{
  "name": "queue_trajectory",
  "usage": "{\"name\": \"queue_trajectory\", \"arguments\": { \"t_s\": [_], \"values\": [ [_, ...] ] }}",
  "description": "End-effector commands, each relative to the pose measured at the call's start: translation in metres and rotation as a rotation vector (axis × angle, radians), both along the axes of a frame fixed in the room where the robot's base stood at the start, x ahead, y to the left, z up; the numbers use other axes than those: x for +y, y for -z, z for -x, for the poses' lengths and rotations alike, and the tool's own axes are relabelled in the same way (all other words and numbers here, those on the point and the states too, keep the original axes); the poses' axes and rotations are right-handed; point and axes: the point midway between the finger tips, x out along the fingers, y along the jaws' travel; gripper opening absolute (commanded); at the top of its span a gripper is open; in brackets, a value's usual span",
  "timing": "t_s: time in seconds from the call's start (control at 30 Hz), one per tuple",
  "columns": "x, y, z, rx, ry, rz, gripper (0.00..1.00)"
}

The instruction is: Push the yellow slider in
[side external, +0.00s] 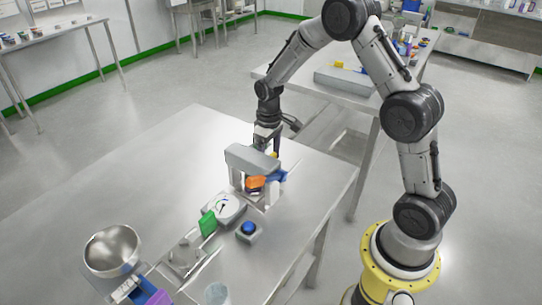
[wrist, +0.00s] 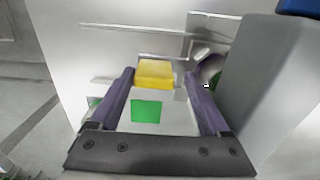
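The yellow slider (wrist: 155,74) shows in the wrist view as a yellow block at the end of a pale strip, beside a grey housing. A small yellow spot (side external: 274,155) beside the grey bridge-shaped housing (side external: 252,160) in the side view may be the same slider. My gripper (wrist: 160,72) has its two purple fingers apart, with the slider seen between their tips. Contact cannot be told. In the side view my gripper (side external: 266,146) points down just behind the housing, which hides the fingertips. A green square (wrist: 147,111) lies between the fingers in the wrist view.
On the steel table (side external: 150,160) stand an orange part (side external: 256,183), a blue part (side external: 277,176), a dial gauge (side external: 225,207), a green plate (side external: 208,223), a blue button (side external: 249,228) and a metal bowl (side external: 111,249). The table's far left is clear.

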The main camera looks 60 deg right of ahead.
Motion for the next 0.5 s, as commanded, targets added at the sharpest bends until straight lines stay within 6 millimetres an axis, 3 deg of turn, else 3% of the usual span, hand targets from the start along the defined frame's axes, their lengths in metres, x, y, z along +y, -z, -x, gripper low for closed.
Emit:
{"name": "queue_trajectory", "arguments": {
  "t_s": [0.33,0.5],
  "values": [
    [-0.002,-0.001,0.0,0.0,0.0,0.002,0.88],
    [-0.003,-0.016,-0.001,-0.003,0.0,0.003,0.88]
  ]
}}
